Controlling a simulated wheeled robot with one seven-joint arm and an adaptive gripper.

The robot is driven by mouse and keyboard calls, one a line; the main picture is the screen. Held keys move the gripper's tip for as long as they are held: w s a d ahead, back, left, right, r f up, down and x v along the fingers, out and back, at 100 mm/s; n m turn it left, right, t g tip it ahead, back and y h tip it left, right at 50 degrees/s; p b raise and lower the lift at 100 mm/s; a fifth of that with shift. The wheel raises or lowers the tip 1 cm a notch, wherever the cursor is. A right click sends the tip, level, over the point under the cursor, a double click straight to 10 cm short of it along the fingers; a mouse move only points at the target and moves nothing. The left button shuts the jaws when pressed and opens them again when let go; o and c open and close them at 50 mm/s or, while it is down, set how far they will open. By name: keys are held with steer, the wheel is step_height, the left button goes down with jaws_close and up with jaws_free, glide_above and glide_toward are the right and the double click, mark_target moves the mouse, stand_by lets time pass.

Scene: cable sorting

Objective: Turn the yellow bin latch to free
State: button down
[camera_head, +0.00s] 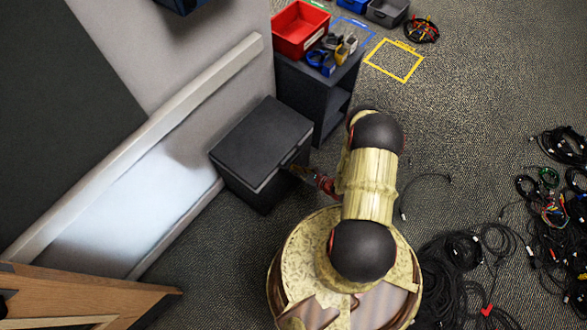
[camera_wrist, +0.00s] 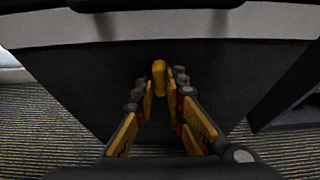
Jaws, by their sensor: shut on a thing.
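The dark bin (camera_head: 243,178) with a black lid (camera_head: 262,137) stands on the carpet against the wall. Its front face (camera_wrist: 85,82) fills much of the wrist view. The small yellow latch (camera_wrist: 159,72) stands upright on that face, below the lid's light rim (camera_wrist: 60,27). My gripper (camera_wrist: 163,82) is shut on the yellow latch, with one finger at each side of it. In the head view my gripper (camera_head: 297,171) reaches the bin's front right side, and the latch cannot be made out there. The lid looks closed.
A dark cabinet (camera_head: 295,82) stands close behind the bin, with a red tray (camera_head: 300,28) on top. A yellow floor outline (camera_head: 394,60) lies to its right. Tangled black cables (camera_head: 455,260) cover the floor at right. A wooden piece (camera_head: 90,295) is at lower left.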

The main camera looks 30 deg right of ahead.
steer(key=c, duration=1.8)
jaws_free()
steer(key=shift+c, duration=0.2)
steer(key=v, duration=1.2)
steer(key=shift+f, duration=0.1)
